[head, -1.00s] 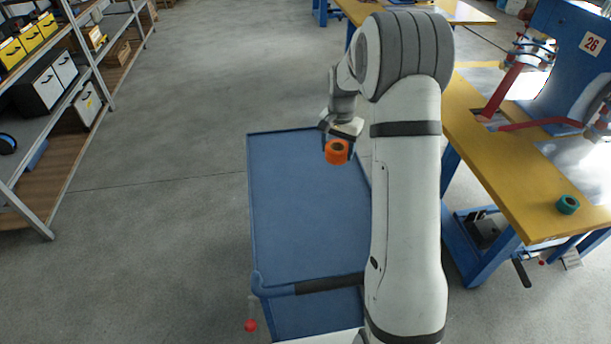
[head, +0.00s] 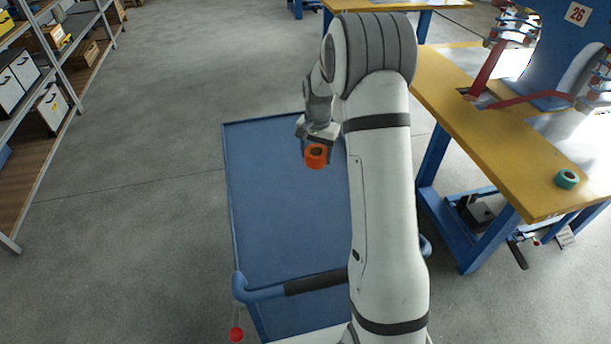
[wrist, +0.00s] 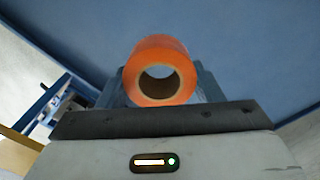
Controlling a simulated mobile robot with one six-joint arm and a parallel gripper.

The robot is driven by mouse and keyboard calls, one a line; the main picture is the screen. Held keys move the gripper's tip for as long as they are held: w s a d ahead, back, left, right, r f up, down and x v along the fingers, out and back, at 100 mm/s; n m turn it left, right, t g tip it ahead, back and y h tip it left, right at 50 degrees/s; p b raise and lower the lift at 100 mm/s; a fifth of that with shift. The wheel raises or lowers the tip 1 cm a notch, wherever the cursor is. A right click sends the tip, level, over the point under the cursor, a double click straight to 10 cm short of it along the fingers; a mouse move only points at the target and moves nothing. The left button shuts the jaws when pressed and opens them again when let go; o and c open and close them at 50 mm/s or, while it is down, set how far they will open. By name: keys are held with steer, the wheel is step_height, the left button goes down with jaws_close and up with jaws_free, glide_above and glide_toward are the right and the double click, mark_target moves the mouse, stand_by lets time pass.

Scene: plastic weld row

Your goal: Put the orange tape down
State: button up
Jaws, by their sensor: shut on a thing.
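The orange tape (head: 316,157) is a short roll with a brown core. My gripper (head: 317,146) is shut on it and holds it over the far part of the blue cart top (head: 285,215). In the head view I cannot tell how high the roll is above the cart. In the wrist view the orange tape (wrist: 160,50) shows its round end and open core, just beyond the dark edge of my gripper (wrist: 160,95). The fingers are mostly hidden there behind the roll.
A yellow-topped workbench (head: 480,125) stands to the right, with a green tape roll (head: 567,179) near its front edge and a blue machine (head: 555,50) marked 26. Shelves (head: 50,110) stand at the left. The visible cart top is bare; its handle (head: 290,287) is at the near end.

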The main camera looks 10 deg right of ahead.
mark_target(316, 178)
step_height(316, 178, down, 7)
steer(key=shift+f+p, duration=0.2)
steer(key=shift+p, duration=0.1)
steer(key=shift+f, duration=0.2)
steer(key=o, duration=1)
steer(key=shift+o, duration=0.2)
step_height(316, 178, up, 12)
steer(key=s+a+r+n+t, duration=0.1)
steer(key=s+a+r+n, duration=0.25)
steer(key=s+r, duration=0.95)
steer(key=s+a+n+t, duration=0.1)
steer(key=s+n, duration=0.3)
steer(key=s, duration=1.4)
steer(key=shift+s+a+f+t+b, duration=0.3)
steer(key=shift+a+f+b, duration=0.1)
steer(key=shift+a, duration=0.25)
